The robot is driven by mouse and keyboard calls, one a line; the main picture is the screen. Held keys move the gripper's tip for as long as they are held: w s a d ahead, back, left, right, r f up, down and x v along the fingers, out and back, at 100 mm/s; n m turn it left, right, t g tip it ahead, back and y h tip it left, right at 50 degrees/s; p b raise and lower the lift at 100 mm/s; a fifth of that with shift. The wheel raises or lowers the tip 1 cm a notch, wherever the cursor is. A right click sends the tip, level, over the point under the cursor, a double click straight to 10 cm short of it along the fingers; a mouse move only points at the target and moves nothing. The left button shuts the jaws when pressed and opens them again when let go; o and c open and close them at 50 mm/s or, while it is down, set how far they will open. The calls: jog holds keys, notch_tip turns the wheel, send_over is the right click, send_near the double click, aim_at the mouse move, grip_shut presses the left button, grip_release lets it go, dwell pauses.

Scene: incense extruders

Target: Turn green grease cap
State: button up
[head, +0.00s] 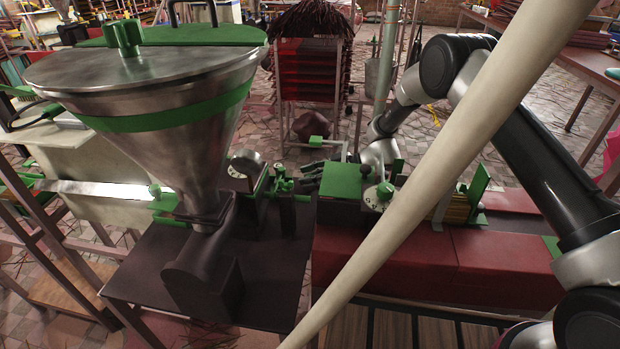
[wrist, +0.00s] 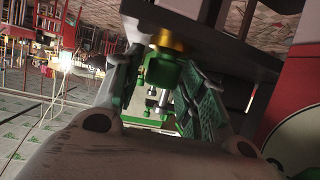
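The green grease cap (wrist: 159,70) shows in the wrist view below a yellow brass-coloured collar, under a dark overhanging body. My gripper (wrist: 161,62) has one finger on each side of the cap, with the fingertips close to it. I cannot tell whether both fingers touch it. In the head view, my gripper (head: 312,170) reaches in from the right at the far side of the extruder, partly behind a green block. I cannot make out the cap there.
A large steel hopper (head: 160,85) with a green band stands at the left. A round gauge (head: 246,163) and a green valve (head: 283,184) are near my gripper. A red bench (head: 400,262) runs along the right. A pale pole crosses the head view.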

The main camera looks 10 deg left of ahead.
dwell(0.3)
jog(key=v, duration=1.2)
